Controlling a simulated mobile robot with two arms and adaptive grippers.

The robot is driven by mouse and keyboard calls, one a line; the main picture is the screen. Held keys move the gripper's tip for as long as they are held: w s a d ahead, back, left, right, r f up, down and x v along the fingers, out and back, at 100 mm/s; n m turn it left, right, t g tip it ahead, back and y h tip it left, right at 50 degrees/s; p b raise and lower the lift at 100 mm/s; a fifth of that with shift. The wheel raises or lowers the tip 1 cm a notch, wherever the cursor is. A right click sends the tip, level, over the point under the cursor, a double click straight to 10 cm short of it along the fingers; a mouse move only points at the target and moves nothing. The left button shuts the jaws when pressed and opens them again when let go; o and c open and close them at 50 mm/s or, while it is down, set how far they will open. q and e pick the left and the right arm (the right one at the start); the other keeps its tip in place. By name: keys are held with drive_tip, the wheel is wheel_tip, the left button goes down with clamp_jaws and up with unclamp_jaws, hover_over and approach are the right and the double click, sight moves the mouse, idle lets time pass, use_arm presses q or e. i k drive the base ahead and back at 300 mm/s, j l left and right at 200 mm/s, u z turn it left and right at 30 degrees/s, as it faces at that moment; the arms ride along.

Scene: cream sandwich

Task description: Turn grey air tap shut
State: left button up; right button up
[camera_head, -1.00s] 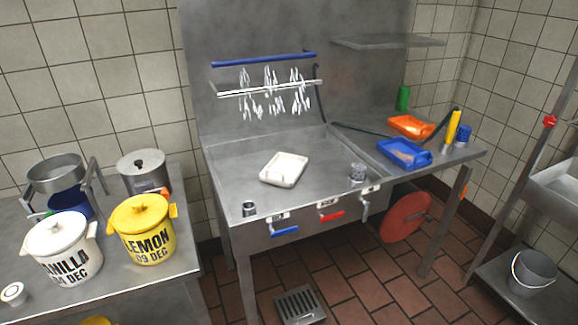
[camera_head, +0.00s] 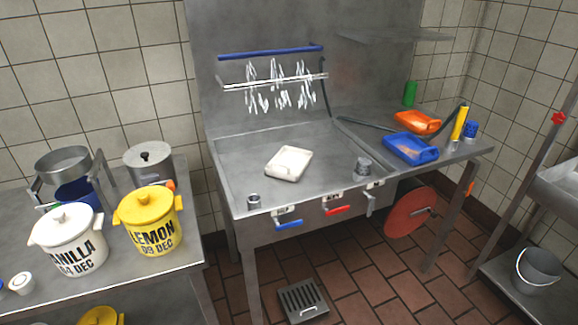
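The grey tap (camera_head: 371,203) is on the front face of the steel worktable, at the right end of a row of three. Its grey lever hangs downward, while the red tap lever (camera_head: 338,210) and the blue tap lever (camera_head: 289,224) to its left lie roughly level. A small pale label sits above each tap; the writing is too small to read. Neither of my grippers is in view.
The steel worktable (camera_head: 230,172) holds a white tray (camera_head: 289,163), a grey cup (camera_head: 363,167) and blue and orange trays. A side table with vanilla and lemon tubs (camera_head: 150,222) stands left.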

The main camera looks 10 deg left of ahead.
sight(372, 200)
drive_tip(key=u, duration=0.4)
drive_tip(key=i+l+u, duration=0.25)
drive_tip(key=l, duration=0.35)
drive_tip(key=l+u, duration=0.3)
drive_tip(key=l, duration=0.25)
drive_tip(key=l+u, duration=0.25)
drive_tip(key=l, duration=0.4)
drive_tip(key=i, duration=0.05)
